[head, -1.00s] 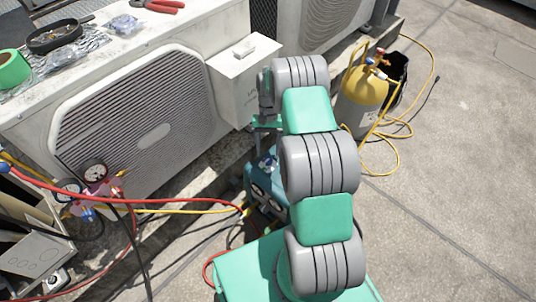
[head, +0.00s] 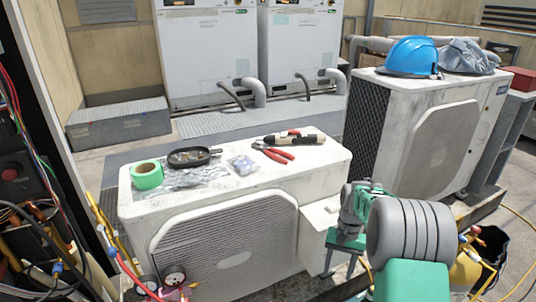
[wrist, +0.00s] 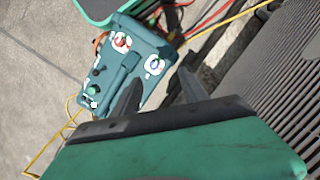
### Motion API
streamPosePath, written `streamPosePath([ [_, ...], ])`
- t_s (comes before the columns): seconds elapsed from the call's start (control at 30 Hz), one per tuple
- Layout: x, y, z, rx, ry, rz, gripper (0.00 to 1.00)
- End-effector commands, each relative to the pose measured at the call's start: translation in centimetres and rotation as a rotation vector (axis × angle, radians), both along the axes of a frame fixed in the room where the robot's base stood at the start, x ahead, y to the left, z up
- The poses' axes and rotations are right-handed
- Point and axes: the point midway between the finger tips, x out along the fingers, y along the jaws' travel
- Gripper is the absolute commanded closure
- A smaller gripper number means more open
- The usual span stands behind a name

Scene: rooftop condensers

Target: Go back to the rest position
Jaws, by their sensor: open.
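My gripper (wrist: 160,92) shows in the wrist view with its two dark fingers apart and nothing between them. In the wrist view it points down above a teal machine with gauges (wrist: 128,62), which stands on the ground. In the head view my green and grey arm is at the lower right, and my gripper (head: 335,258) hangs beside the right end of the near white condenser (head: 325,165). The gripper's fingers are hard to make out there.
Green tape (head: 147,175), a dark tray (head: 193,157), red-handled pliers (head: 274,153) and a plastic bag lie on the near condenser. A blue hard hat (head: 411,56) and a grey cloth (head: 467,56) lie on the far condenser. A yellow cylinder (head: 467,270) stands at the right.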

Motion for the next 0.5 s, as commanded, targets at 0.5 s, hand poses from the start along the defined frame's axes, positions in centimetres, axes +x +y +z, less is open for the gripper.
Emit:
streamPosePath([
  [0.5,-12.6,7.8,34.7,-0.091,-0.4,0.278,0.48],
])
